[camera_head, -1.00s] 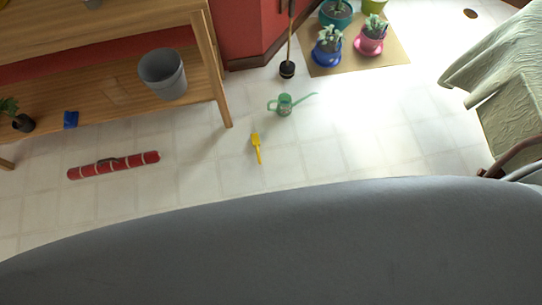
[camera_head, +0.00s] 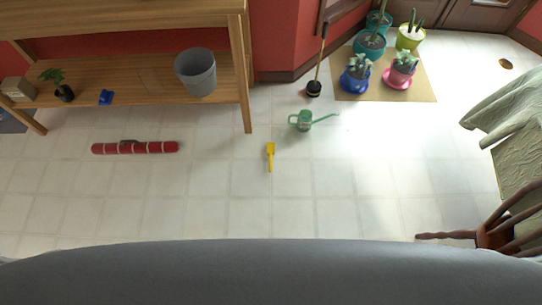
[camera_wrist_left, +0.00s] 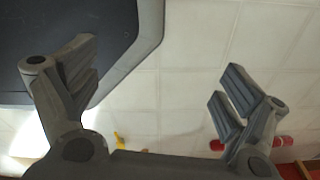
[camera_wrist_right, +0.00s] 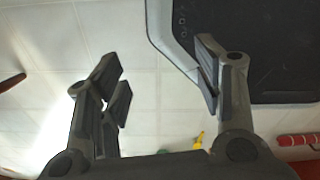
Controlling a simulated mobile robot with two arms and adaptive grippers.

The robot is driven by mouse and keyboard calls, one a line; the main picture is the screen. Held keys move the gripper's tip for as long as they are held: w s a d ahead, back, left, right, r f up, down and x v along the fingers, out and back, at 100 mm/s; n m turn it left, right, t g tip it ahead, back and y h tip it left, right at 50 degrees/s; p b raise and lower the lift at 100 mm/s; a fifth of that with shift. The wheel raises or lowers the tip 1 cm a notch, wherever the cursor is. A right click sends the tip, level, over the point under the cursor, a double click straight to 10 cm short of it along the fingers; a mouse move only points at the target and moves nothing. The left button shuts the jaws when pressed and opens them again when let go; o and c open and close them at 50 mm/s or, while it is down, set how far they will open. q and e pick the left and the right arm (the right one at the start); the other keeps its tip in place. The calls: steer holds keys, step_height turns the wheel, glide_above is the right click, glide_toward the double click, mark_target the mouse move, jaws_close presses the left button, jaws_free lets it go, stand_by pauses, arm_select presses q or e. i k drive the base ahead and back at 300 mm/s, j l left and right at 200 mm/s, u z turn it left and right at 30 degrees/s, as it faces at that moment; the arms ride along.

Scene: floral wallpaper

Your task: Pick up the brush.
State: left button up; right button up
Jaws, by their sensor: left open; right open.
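No object is clearly identifiable as the brush. A small yellow tool (camera_head: 270,155) with a wider head and thin handle lies on the floor ahead. A small blue object (camera_head: 106,97) lies on the shelf unit's lower shelf; its kind is unclear. A long-handled tool with a black head (camera_head: 314,88) stands by the red wall. My left gripper (camera_wrist_left: 155,80) is open and empty over bare floor in its wrist view. My right gripper (camera_wrist_right: 160,75) is open and empty in its own. Neither gripper shows in the head view; both are away from these objects.
A wooden shelf unit (camera_head: 247,100) holds a grey bucket (camera_head: 196,72) and potted plant (camera_head: 62,88). A red roll (camera_head: 135,147) and green watering can (camera_head: 301,121) are on the floor. Potted plants stand on a mat (camera_head: 390,92). A wooden chair (camera_head: 497,234) is right.

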mark_target(270, 147)
steer(key=i+l+u, duration=0.1)
steer(key=l, duration=0.2)
steer(key=i+l+u, duration=0.1)
steer(key=l, duration=0.2)
steer(key=i+l+u, duration=0.25)
steer(key=l, duration=0.4)
